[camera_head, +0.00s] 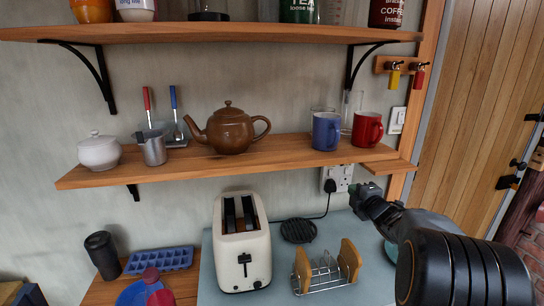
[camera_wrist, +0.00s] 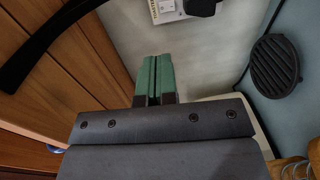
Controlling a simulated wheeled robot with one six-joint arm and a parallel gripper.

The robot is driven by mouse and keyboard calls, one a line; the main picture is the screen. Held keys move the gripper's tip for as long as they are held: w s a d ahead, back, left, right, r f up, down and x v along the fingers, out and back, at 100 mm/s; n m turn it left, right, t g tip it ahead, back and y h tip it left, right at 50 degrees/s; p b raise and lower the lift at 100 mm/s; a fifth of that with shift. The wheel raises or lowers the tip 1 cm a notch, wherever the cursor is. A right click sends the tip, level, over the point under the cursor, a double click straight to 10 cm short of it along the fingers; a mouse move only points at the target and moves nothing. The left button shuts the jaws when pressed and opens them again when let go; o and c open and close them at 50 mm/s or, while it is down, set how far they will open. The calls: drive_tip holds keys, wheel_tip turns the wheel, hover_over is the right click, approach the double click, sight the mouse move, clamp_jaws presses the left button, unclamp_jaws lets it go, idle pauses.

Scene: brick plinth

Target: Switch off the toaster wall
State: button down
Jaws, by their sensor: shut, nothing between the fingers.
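The cream toaster (camera_head: 241,248) stands on the blue-grey worktop below the lower shelf. Its black cord runs right to a black plug (camera_head: 330,186) in the white wall socket (camera_head: 338,176). My gripper (camera_head: 358,191) is just right of the socket in the head view, below the shelf. In the wrist view its green fingertips (camera_wrist: 155,78) are together and empty, pointing towards the socket. A gap to the wall seems to remain; contact is not visible.
The lower wooden shelf (camera_head: 290,157) lies just above my gripper and holds a teapot (camera_head: 232,132) and mugs. A black trivet (camera_head: 298,230) and a toast rack (camera_head: 325,276) are on the worktop. A white wall switch (camera_head: 397,119) is higher right.

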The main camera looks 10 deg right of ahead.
drive_tip(key=s+a+f+m+g, duration=0.4)
drive_tip(key=s+a+m+g, duration=0.2)
drive_tip(key=s+a+m, duration=0.3)
drive_tip(key=s+a+f+m+g+h, duration=0.1)
drive_tip(key=s+a+f+m+g, duration=0.4)
drive_tip(key=s, duration=1.2)
drive_tip(key=a+m+g, duration=0.2)
drive_tip(key=a+m, duration=0.2)
drive_tip(key=a, duration=0.2)
drive_tip(key=shift+s+f+g, duration=0.2)
drive_tip(key=shift+s+g, duration=0.1)
drive_tip(key=shift+s, duration=0.1)
